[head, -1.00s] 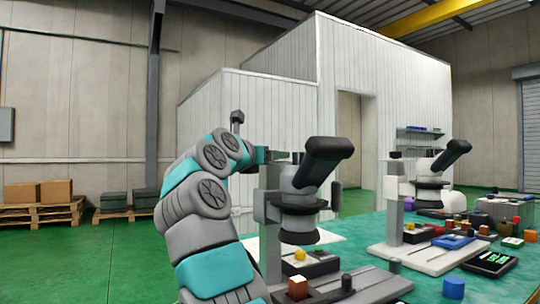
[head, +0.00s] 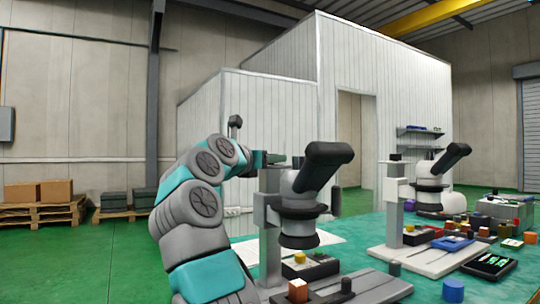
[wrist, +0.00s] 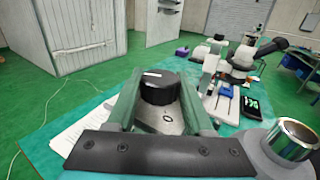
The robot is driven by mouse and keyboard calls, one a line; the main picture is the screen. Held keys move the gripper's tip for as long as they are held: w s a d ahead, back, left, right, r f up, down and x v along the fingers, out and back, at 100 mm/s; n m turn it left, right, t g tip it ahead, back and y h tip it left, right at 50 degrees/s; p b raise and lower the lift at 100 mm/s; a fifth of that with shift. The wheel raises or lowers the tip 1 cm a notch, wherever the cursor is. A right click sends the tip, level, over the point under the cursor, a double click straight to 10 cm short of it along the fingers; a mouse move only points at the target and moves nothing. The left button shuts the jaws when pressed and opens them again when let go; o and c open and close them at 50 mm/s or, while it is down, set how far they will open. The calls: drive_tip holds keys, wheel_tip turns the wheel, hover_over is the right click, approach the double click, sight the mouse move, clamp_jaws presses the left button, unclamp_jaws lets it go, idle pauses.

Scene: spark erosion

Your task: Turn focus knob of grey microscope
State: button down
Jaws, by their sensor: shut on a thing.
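The grey microscope (head: 297,206) stands at the near end of the table, with a black angled eyepiece tube and a column at its left. My gripper (head: 276,160) is at the top of that column in the head view, partly hidden. In the wrist view, my gripper (wrist: 160,97) has its two greenish fingers on either side of a round black knob (wrist: 160,88) with a white mark on top. It is shut on this knob. Part of the grey microscope shows at the lower right there, with a shiny metal ring.
A white microscope (head: 427,186) stands farther right on the green table (head: 372,228). Small coloured blocks, trays and a dark box (head: 491,264) lie around it. A white sheet (wrist: 85,133) lies left of my gripper. The air above the table's left side is clear.

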drive_tip(key=shift+a+r+m+g+h+p, duration=0.1)
drive_tip(key=shift+r+m+g+h+p, duration=0.15)
drive_tip(key=shift+h+p, duration=0.45)
drive_tip(key=shift+f+m+g+p, duration=0.2)
drive_tip(key=shift+m+g+p, duration=0.05)
drive_tip(key=shift+m+p, duration=0.15)
drive_tip(key=shift+c, duration=1.4)
unclamp_jaws()
drive_tip(key=b+v, duration=0.1)
drive_tip(key=v, duration=0.6)
drive_tip(key=shift+s, duration=0.3)
drive_tip(key=shift+s+a+f, duration=0.1)
drive_tip(key=shift+a, duration=0.1)
